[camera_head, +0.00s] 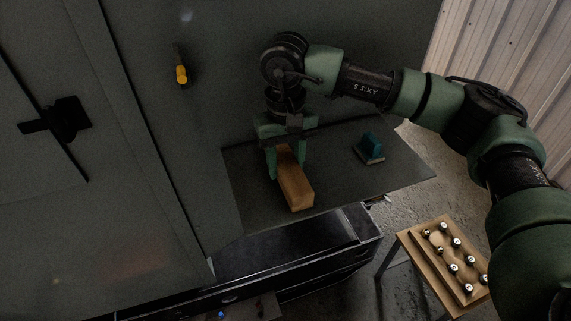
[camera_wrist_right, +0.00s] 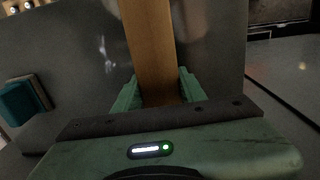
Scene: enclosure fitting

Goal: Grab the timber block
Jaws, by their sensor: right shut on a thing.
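The timber block (camera_head: 295,188) is a long, orange-brown bar on the dark grey worktop (camera_head: 335,180). In the head view its near end points toward the front edge of the worktop. My right gripper (camera_head: 286,165) comes down from above and is shut on the far part of the block, one green finger on each side. In the right wrist view the block (camera_wrist_right: 152,45) runs up between the fingers of the right gripper (camera_wrist_right: 157,88). I cannot tell whether the block is lifted off the worktop. My left gripper is not in view.
A teal block-like object (camera_head: 371,146) stands right of the timber on the worktop. A wooden rack with several round-topped pegs (camera_head: 447,254) stands at lower right. An open black drawer (camera_head: 285,255) is below the worktop. A yellow-handled screwdriver (camera_head: 181,74) hangs on the grey panel.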

